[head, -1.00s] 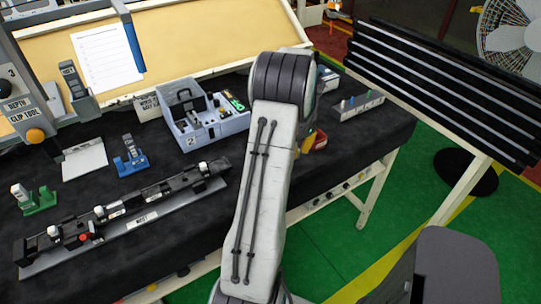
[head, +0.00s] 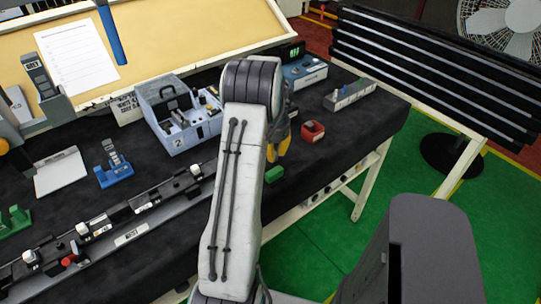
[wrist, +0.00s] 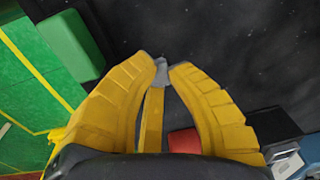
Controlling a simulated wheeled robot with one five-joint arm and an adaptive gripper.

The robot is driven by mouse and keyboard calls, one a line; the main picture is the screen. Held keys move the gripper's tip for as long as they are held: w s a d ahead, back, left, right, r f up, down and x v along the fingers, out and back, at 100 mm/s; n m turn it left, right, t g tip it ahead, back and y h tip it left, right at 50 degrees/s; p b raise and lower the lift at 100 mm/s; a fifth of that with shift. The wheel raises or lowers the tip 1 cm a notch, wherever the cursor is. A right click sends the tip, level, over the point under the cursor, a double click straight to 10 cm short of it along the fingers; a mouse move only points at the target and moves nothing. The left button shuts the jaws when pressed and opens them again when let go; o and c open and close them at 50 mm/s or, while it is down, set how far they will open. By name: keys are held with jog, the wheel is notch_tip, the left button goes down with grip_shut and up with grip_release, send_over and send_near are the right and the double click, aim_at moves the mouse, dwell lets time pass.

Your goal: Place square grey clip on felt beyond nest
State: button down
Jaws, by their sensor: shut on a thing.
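My gripper (wrist: 164,70) has yellow ribbed fingers, shut on a small grey clip (wrist: 161,74) at their tips in the wrist view. The fingers hide part of the clip, so its square shape cannot be made out. In the head view my gripper (head: 278,150) points down over the right part of the black felt (head: 335,150), and the clip cannot be made out there. The nest (head: 130,235), a long dark rail with a white label and several clips, lies at the lower left, left of my arm.
A green block (head: 274,174) lies close to my gripper near the table's front edge; a red container (head: 312,131) is to its right. A grey case marked 2 (head: 180,115), a blue stand (head: 113,172) and a blue box (head: 304,72) also stand here. Felt right of the red container is bare.

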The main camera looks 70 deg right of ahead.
jog(key=shift+f, duration=0.1)
jog(key=shift+f, duration=0.1)
jog(key=c, duration=1.3)
grip_release()
jog(key=r, duration=0.8)
jog(key=a+r, duration=0.1)
jog(key=r, duration=0.3)
jog(key=shift+s+r, duration=0.1)
jog(key=shift+r, duration=0.1)
